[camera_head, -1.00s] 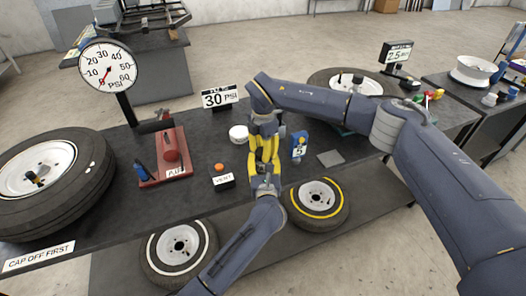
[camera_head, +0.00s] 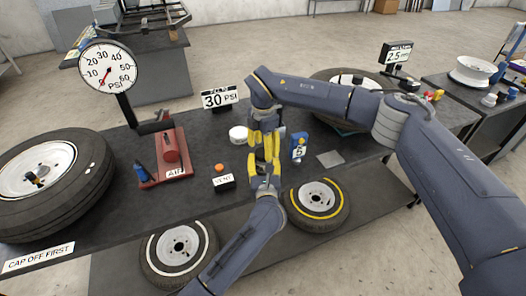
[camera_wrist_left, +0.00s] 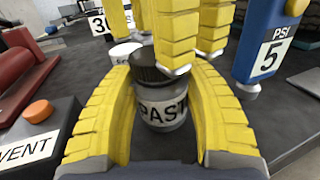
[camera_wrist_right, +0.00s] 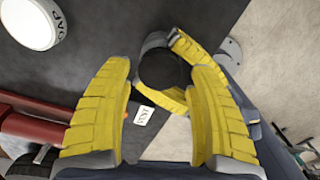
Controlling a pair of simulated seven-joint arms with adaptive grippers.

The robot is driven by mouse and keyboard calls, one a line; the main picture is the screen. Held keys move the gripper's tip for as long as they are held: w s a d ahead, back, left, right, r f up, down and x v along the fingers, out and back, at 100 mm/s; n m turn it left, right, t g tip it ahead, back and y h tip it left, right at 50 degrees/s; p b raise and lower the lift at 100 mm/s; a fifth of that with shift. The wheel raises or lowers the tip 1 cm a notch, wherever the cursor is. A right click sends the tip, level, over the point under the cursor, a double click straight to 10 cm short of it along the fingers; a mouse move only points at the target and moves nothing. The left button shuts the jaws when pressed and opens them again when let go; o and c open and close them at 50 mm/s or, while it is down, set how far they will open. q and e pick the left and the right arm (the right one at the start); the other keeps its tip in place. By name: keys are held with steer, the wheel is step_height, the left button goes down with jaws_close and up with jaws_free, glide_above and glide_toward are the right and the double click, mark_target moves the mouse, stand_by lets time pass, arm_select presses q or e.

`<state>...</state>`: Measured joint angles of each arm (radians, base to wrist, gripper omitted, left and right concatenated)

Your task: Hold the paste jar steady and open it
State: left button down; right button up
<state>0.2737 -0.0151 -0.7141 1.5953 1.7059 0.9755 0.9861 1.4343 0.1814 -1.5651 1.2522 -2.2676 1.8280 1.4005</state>
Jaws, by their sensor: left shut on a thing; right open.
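The paste jar (camera_wrist_left: 162,112) stands upright on the dark bench, grey with a "PAST…" label and a black ribbed lid (camera_wrist_left: 150,66). My left gripper (camera_wrist_left: 160,125) is shut around the jar's body, low down. My right gripper (camera_wrist_right: 160,85) is open above the jar, fingers pointing down. In the right wrist view the dark lid (camera_wrist_right: 163,70) lies between and beyond its fingertips. In the left wrist view the right fingers hang around the lid's right and far side. In the head view both grippers hide the jar.
A white round tub (camera_head: 238,134) stands just behind the jar. A VENT block (camera_head: 223,182) with an orange button is to the left, and a blue PSI gauge (camera_head: 299,146) to the right. A red pump (camera_head: 170,155) stands farther left.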

step_height(320, 180, up, 2)
steer(key=shift+o, duration=0.7)
steer(key=shift+r, duration=0.3)
step_height(320, 180, up, 3)
steer(key=m, duration=0.3)
steer(key=shift+f, duration=3.8)
steer(key=c, duration=1.4)
steer(key=shift+n, duration=1.6)
steer(key=o, duration=1.3)
steer(key=shift+c, duration=0.2)
